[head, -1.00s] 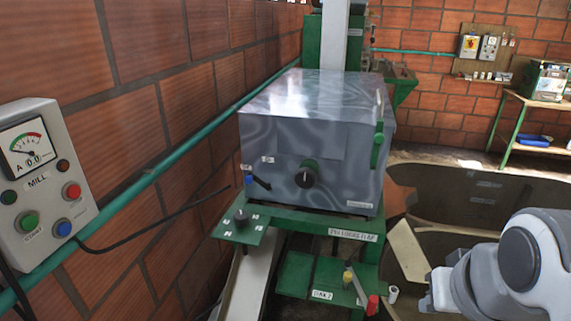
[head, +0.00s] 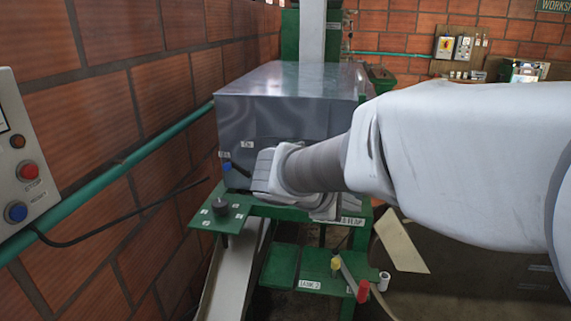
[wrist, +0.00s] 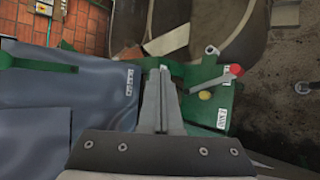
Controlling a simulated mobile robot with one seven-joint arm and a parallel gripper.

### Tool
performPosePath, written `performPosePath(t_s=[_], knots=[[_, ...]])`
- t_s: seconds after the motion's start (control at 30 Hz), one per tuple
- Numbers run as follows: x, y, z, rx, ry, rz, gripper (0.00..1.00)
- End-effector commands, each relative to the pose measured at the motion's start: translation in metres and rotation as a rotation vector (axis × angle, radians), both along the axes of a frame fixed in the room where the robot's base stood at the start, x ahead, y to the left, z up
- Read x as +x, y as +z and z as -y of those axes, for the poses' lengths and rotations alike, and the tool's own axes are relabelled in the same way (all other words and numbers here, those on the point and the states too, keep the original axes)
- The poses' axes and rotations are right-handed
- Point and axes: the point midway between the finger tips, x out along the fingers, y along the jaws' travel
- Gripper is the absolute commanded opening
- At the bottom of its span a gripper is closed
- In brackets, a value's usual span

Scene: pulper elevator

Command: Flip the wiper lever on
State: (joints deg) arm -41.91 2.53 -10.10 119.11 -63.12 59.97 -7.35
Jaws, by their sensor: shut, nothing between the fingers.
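A small lever with a blue knob (head: 227,166) and a dark arm sits at the left of the grey metal box's (head: 290,77) front face, beside small white labels. I cannot read "wiper" on any label, so I cannot tell for sure that this is the wiper lever. My gripper (wrist: 160,78) is shut and empty in the wrist view, its fingers beside the edge of the box. My arm covers much of the box front in the head view, and the blue-knobbed lever shows just left of my wrist. The round black dial on the box is hidden.
A green plate with a black knob (head: 221,207) stands below left. Lower right are a red-knobbed lever (head: 363,291) and a yellow knob (head: 336,264), both near the green platform. A brick wall with a green pipe (head: 120,165) and the mill panel (head: 28,170) bound the left.

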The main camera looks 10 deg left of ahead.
Motion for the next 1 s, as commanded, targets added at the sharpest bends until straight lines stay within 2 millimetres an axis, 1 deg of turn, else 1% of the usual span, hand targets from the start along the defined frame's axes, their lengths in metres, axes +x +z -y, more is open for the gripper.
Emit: performPosePath(t_s=[0.03,0.07,0.1,0.17,0.2,0.27,0.3,0.37,0.4,0.5,0.6,0.7,1.0], knots=[[0.016,-0.014,-0.028,-0.095,0.088,0.008,0.00],[0.025,-0.016,-0.044,-0.152,0.138,0.021,0.00],[0.035,-0.020,-0.066,-0.227,0.204,0.039,0.00],[0.048,-0.025,-0.102,-0.340,0.305,0.072,0.00],[0.055,-0.029,-0.128,-0.412,0.372,0.097,0.00],[0.061,-0.034,-0.167,-0.514,0.465,0.138,0.00],[0.062,-0.038,-0.193,-0.576,0.523,0.167,0.00],[0.062,-0.043,-0.228,-0.659,0.600,0.208,0.00],[0.061,-0.046,-0.249,-0.706,0.645,0.235,0.00],[0.055,-0.052,-0.290,-0.796,0.729,0.290,0.00],[0.049,-0.055,-0.313,-0.845,0.776,0.325,0.00],[0.047,-0.056,-0.322,-0.865,0.794,0.339,0.00],[0.048,-0.055,-0.322,-0.865,0.795,0.338,0.00]])
